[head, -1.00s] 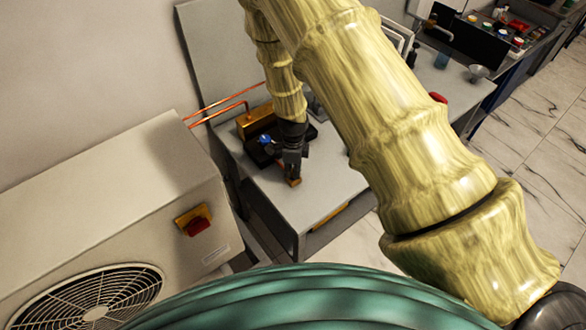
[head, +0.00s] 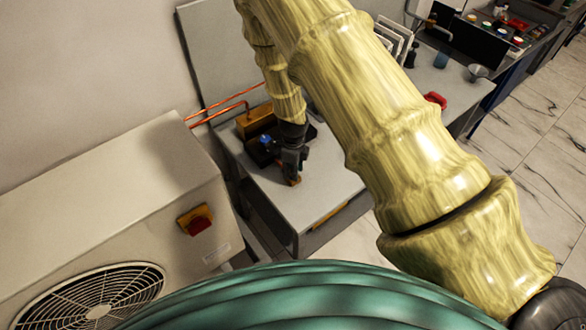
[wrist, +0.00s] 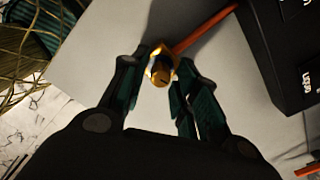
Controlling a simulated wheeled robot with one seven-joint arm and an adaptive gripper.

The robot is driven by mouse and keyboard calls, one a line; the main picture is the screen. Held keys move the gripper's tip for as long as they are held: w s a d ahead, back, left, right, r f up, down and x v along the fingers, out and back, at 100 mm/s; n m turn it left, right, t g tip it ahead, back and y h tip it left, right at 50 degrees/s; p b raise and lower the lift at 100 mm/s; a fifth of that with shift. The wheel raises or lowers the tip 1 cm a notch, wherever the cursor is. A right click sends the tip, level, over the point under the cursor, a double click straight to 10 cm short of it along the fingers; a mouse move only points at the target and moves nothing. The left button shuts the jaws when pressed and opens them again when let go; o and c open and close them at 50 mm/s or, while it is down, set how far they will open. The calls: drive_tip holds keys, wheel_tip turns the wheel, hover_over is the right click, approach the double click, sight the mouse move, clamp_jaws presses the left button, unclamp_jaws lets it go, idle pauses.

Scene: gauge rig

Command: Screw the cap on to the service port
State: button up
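In the wrist view a brass fitting (wrist: 162,73), which looks like the service port, sits between my fingertips, with the copper pipe running from it to the upper right. Small blue and pale patches show on it; I cannot tell whether they belong to a cap. My gripper (wrist: 161,62) has a finger close on each side of the fitting. Whether the fingers touch it is unclear. In the head view my gripper (head: 293,172) points down over the bench, and its fingertips hide most of the brass piece. No separate cap can be made out.
A black box with white lettering (wrist: 288,45) stands at the right in the wrist view. A brass block (head: 255,121) and a blue knob (head: 265,140) are behind my gripper. An outdoor unit (head: 120,205) is at left.

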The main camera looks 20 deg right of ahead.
drive_tip(key=o, duration=0.6)
drive_tip(key=shift+c, duration=0.2)
wheel_tip(320, 180, up, 12)
idle(0.4)
